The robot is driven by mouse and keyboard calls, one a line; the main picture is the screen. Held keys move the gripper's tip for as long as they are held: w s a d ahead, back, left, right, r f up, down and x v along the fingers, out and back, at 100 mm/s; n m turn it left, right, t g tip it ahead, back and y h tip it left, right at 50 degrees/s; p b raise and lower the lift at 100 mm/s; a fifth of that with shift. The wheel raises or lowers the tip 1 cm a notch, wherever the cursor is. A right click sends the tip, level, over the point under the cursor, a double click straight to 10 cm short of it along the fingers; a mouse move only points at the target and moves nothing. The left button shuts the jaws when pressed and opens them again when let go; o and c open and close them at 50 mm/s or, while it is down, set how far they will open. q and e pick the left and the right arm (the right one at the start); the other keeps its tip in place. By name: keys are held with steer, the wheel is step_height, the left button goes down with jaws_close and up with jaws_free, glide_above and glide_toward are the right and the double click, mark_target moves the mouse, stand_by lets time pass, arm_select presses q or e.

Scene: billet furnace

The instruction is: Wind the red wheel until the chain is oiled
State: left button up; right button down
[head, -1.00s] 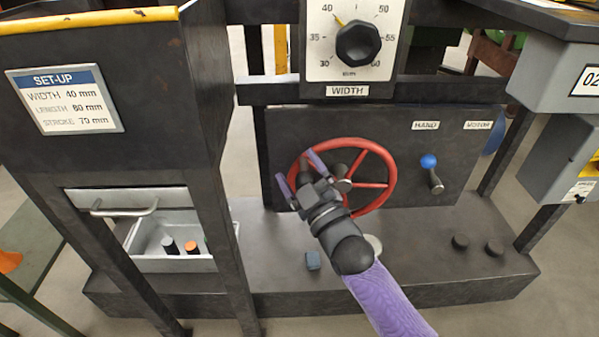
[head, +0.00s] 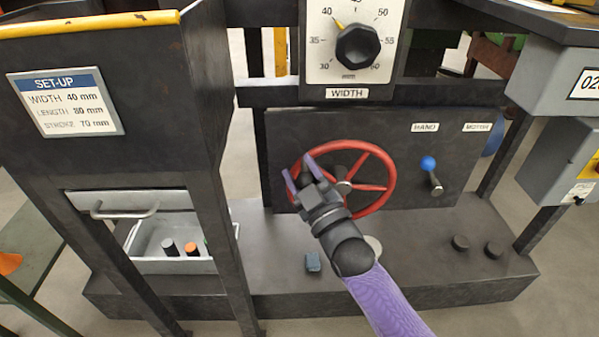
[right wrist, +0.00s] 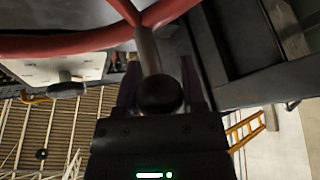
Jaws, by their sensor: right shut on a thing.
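The red wheel (head: 393,180) stands upright on the dark panel, with its spokes and hub showing. My right gripper (head: 299,173) is at the wheel's left rim. In the right wrist view the dark round-ended handle (right wrist: 160,95) stands out from the red rim (right wrist: 60,46), between my right gripper's two fingers (right wrist: 158,85). The gripper is shut on this handle. In the head view the gripper hides the handle and part of the rim. I cannot make out the chain. My left gripper is not in view.
A blue-knobbed lever (head: 429,164) sits on the panel under the HAND label. The WIDTH dial (head: 357,46) is above the wheel. An open drawer (head: 172,265) with small cylinders is at left.

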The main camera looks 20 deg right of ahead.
steer(key=shift+s+d+r+m+t+h, duration=0.1)
steer(key=shift+d+r+m+t+h, duration=0.25)
steer(key=shift+r+m, duration=0.35)
steer(key=s+d+r+m+h+p, duration=0.1)
steer(key=s+d+m+h+p, duration=0.1)
steer(key=d+m+h, duration=0.8)
steer(key=s+m+h, duration=0.1)
steer(key=m+h, duration=0.1)
steer(key=m, duration=0.7)
steer(key=shift+d+r+h+p, duration=0.2)
steer(key=shift+r+h+p, duration=0.15)
steer(key=shift+r+p, duration=0.05)
steer(key=shift+t, duration=0.25)
steer(key=shift+c, duration=1)
jaws_free()
steer(key=shift+d, duration=0.1)
steer(key=p+v, duration=0.2)
steer(key=v, duration=0.8)
